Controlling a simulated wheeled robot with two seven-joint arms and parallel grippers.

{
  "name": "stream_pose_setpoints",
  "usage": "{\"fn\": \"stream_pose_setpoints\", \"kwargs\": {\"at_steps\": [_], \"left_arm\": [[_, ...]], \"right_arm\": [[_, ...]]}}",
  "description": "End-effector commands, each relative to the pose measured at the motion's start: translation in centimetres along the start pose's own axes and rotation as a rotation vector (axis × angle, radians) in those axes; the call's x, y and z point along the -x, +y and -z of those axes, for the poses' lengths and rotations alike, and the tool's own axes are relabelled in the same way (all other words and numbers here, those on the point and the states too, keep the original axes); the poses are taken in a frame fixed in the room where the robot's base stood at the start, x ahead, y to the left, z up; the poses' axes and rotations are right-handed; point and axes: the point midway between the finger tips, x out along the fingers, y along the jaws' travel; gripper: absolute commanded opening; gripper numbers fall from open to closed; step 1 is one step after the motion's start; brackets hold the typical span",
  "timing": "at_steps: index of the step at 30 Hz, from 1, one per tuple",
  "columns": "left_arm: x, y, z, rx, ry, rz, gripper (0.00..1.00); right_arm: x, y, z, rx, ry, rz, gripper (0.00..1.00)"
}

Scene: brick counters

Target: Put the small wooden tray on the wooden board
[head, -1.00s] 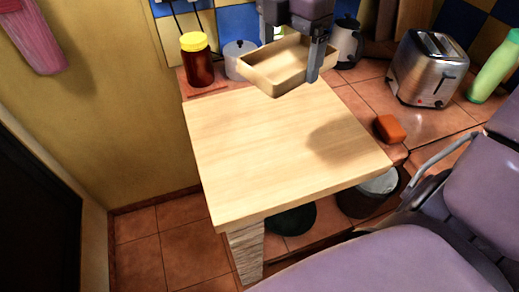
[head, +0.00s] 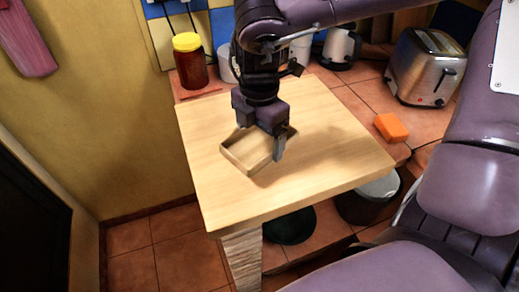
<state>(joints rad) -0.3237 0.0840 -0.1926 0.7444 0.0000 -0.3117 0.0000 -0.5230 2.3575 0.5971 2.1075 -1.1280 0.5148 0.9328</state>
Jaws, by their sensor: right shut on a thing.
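The small wooden tray (head: 246,153) is at the middle of the wooden board (head: 330,165), tilted or level I cannot tell. It looks on or just above the board, with a small shadow at its right side. My right gripper (head: 272,150) comes down from above and is shut on the tray's right wall, one finger showing outside it. The gripper body hides the tray's back part. My left gripper is not in view.
A jar with a yellow lid (head: 189,62) stands behind the board at the left. An orange block (head: 391,127) and a toaster (head: 426,68) are on the tiled counter to the right. A dark bin (head: 369,201) stands below. The board's front and right parts are clear.

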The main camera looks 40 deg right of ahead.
Motion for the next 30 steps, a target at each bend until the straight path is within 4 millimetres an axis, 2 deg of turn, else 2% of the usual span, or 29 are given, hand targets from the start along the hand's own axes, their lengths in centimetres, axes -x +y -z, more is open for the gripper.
{"fn": "stream_pose_setpoints", "kwargs": {"at_steps": [12, 26, 27, 30], "left_arm": [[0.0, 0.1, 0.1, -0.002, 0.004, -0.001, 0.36], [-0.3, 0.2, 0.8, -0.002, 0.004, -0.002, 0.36], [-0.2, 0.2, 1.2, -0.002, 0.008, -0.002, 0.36], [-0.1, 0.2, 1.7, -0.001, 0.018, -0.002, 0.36]], "right_arm": [[-4.5, -0.1, 0.0, -0.001, 0.001, 0.001, 0.62], [-4.8, 0.0, 0.0, 0.0, 0.0, -0.001, 0.62], [-4.8, 0.0, 0.0, 0.0, 0.0, 0.0, 0.87], [-4.8, 0.0, 0.0, 0.0, 0.0, 0.0, 1.0]]}}
